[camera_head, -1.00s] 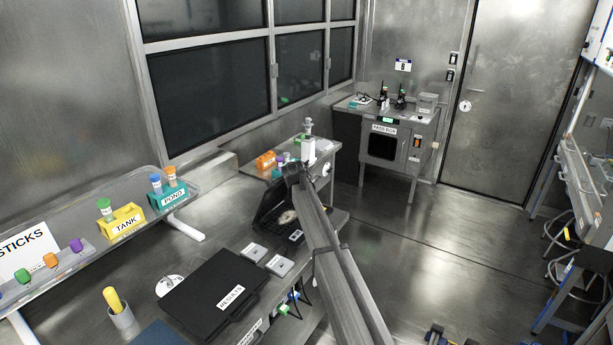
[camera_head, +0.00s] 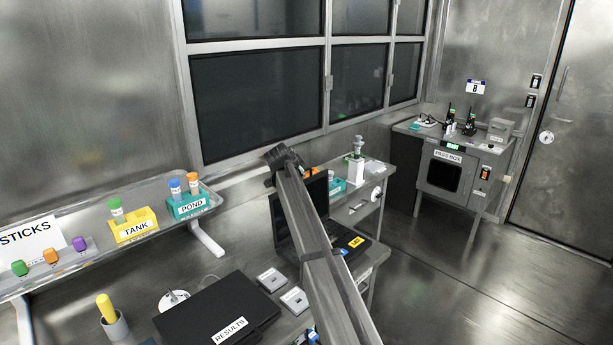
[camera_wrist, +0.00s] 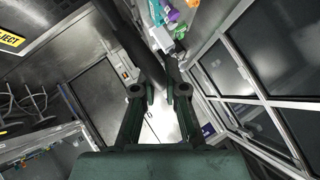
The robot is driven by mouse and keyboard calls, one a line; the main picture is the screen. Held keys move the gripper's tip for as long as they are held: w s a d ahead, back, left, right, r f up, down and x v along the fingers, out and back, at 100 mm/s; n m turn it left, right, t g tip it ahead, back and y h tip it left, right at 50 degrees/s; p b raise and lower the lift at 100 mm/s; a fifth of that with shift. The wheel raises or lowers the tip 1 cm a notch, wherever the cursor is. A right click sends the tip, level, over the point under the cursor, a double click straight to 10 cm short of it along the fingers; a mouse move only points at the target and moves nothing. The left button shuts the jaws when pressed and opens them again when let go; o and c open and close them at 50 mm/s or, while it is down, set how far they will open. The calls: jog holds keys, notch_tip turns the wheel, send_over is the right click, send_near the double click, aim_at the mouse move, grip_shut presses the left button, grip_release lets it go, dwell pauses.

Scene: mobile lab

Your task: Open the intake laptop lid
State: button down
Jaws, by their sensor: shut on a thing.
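The intake laptop stands on the bench behind my arm. Its dark lid (camera_head: 317,192) is raised steeply, and its base with keyboard (camera_head: 340,236) lies flat, carrying a yellow label. My arm crosses in front and hides much of both. My gripper (camera_head: 282,156) is at the top edge of the lid. In the wrist view, my gripper (camera_wrist: 159,92) is shut on a dark, thin slab that looks like the lid (camera_wrist: 130,42), which runs up and left from between the fingers.
A closed black case or laptop labelled RESULTS (camera_head: 215,305) lies in front. Two small grey pads (camera_head: 294,299) are beside it. The TANK rack (camera_head: 134,228) and POND rack (camera_head: 188,206) stand on a shelf at left. The pass box (camera_head: 447,172) is at the back right.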

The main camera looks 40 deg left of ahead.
dwell(0.3)
jog(key=c, duration=1.2)
grip_release()
jog(key=shift+s, duration=0.1)
jog(key=v, duration=1.2)
